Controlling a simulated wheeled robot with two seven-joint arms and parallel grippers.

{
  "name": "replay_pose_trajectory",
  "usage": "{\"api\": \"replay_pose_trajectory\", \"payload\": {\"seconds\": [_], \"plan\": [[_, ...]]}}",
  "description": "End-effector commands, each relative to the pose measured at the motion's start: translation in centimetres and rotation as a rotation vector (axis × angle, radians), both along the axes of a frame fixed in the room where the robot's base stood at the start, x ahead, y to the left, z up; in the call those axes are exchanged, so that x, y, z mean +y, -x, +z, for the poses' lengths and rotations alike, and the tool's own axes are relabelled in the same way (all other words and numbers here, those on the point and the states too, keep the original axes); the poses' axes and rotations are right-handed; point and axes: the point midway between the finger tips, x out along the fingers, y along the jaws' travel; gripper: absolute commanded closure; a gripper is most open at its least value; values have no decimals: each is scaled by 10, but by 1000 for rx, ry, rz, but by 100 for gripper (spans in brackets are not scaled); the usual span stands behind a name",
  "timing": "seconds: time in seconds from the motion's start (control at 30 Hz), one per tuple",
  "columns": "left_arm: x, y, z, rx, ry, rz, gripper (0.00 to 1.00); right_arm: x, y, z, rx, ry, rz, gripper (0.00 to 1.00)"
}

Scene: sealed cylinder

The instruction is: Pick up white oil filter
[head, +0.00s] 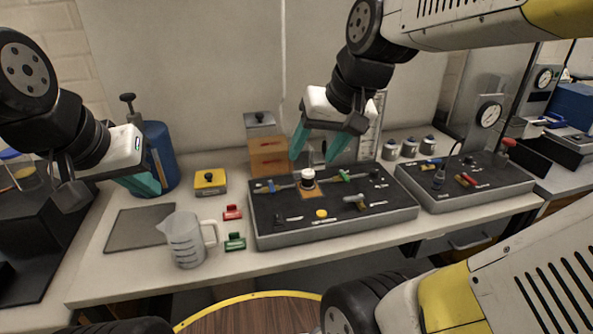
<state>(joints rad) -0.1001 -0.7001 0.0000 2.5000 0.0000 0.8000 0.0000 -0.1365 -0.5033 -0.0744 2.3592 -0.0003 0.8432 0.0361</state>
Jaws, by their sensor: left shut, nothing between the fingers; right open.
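The white oil filter (308,176) appears as a small white and dark cylinder. It stands upright on an orange square in the middle of the black tool tray (290,222). My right gripper (317,156) is above and just behind it, pointing down, with its teal fingers spread and nothing between them. A clear gap shows between the fingers, and I cannot tell how far the fingertips are from the filter. My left gripper (155,188) is at the left, over the bench near the blue container, shut and empty.
A clear measuring jug (186,240) stands left of the tray, near red (232,212) and green (235,242) clips. A yellow box (210,182) and a blue container (160,155) stand behind. A second tray with a gauge (465,185) is at the right. The grey mat (138,229) is bare.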

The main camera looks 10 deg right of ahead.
Motion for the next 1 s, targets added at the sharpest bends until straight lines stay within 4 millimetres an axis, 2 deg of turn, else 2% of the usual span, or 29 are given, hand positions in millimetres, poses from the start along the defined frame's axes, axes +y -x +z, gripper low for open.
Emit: {"api": "replay_pose_trajectory", "payload": {"seconds": [0.03, 0.27, 0.4, 0.5, 0.7, 1.0], "plan": [[0, 0, 0, 0, 0, 0, 100, -2, -19, -3, 47, -7, -14, 42], [0, 0, 0, 0, 0, 0, 100, -19, -99, -30, 232, -2, -108, 42], [0, 0, 0, 0, 0, 0, 100, -29, -146, -59, 333, 39, -170, 42], [0, 0, 0, 0, 0, 0, 100, -36, -172, -82, 391, 78, -209, 42], [0, 0, 0, 0, 0, 0, 100, -43, -202, -112, 456, 139, -257, 42], [0, 0, 0, 0, 0, 0, 100, -45, -208, -139, 470, 154, -268, 42]]}}
